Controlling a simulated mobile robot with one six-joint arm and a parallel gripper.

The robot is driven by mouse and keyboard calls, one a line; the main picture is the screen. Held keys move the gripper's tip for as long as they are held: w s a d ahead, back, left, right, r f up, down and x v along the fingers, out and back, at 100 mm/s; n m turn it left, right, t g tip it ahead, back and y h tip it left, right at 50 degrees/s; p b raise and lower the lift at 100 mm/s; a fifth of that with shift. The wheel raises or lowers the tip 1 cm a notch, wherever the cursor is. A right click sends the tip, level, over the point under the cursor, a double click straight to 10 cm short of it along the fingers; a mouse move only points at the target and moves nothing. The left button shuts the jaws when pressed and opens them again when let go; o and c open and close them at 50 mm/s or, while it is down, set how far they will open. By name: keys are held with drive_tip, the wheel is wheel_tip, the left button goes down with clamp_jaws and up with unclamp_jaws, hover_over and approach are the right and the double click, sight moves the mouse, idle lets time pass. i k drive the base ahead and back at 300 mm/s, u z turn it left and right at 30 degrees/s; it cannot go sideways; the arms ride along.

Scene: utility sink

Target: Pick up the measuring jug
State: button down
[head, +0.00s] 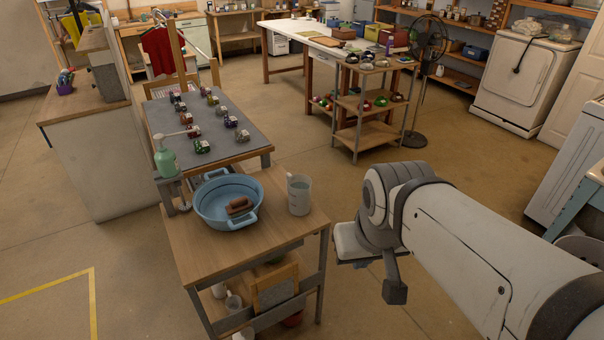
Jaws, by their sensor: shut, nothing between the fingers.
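The measuring jug (299,196) is a clear, pale jug standing upright on the wooden top of a small bench (268,253), near its right edge. It is just right of a blue basin (226,214) and looks apart from it. My gripper (394,290) hangs at the end of my white arm, right of the bench and away from the jug. It is shut and empty. The wrist hides part of the gripper.
A grey-topped table (205,123) with several small items adjoins the bench. A shelf unit (371,105) and fan (425,60) stand farther back.

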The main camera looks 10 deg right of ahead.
sight(298, 186)
drive_tip(key=z, duration=0.1)
drive_tip(key=i, duration=1.45)
drive_tip(key=u, duration=0.3)
drive_tip(key=k, duration=0.8)
drive_tip(key=u, duration=0.15)
drive_tip(key=i, duration=0.8)
drive_tip(key=z, duration=0.1)
drive_tip(key=k, duration=0.5)
drive_tip(key=u, duration=0.65)
